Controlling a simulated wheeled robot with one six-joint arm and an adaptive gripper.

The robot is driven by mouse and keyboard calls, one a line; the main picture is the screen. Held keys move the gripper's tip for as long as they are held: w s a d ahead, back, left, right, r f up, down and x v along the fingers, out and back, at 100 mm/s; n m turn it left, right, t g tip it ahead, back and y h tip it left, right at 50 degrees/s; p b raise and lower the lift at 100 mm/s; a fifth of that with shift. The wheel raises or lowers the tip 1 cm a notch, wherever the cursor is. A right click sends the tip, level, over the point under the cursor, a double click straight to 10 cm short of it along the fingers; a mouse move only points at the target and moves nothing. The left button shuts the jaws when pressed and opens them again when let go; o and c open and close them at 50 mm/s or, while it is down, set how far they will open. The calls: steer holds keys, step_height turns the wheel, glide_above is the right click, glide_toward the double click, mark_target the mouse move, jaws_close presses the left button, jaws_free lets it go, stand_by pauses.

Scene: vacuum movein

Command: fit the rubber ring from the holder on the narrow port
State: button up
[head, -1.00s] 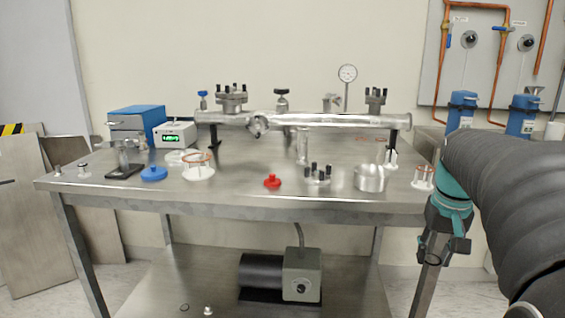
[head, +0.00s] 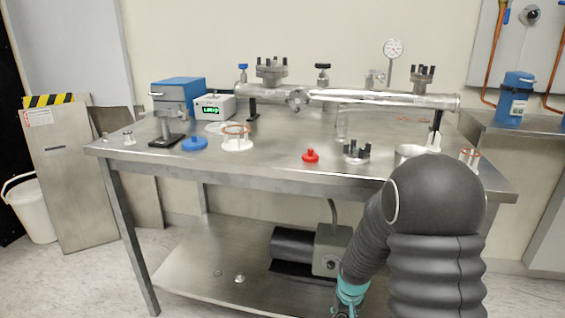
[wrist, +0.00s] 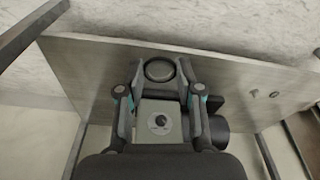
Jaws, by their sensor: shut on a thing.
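My gripper (wrist: 160,69) is shut on a dark ring, which looks like the rubber ring (wrist: 160,81), held between its fingertips above the lower shelf. Another small holder (head: 469,158) with an orange ring is at the right end. A short front-facing port (head: 297,99) sits on the horizontal metal pipe (head: 370,97); I cannot tell whether it is the narrow port.
The steel bench (head: 270,178) carries a blue cap (head: 194,144), a red knob (head: 310,156) and a black-pinned fitting (head: 356,152). A pump (head: 331,248) stands on the lower shelf (head: 205,264), under my gripper in the wrist view. The left of the shelf is mostly clear.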

steer(key=shift+w+a+f, duration=0.2)
steer(key=shift+a+f, duration=0.15)
steer(key=shift+f, duration=0.35)
steer(key=shift+w+a+f, duration=0.2)
steer(key=shift+a+f, duration=0.15)
steer(key=shift+f, duration=0.3)
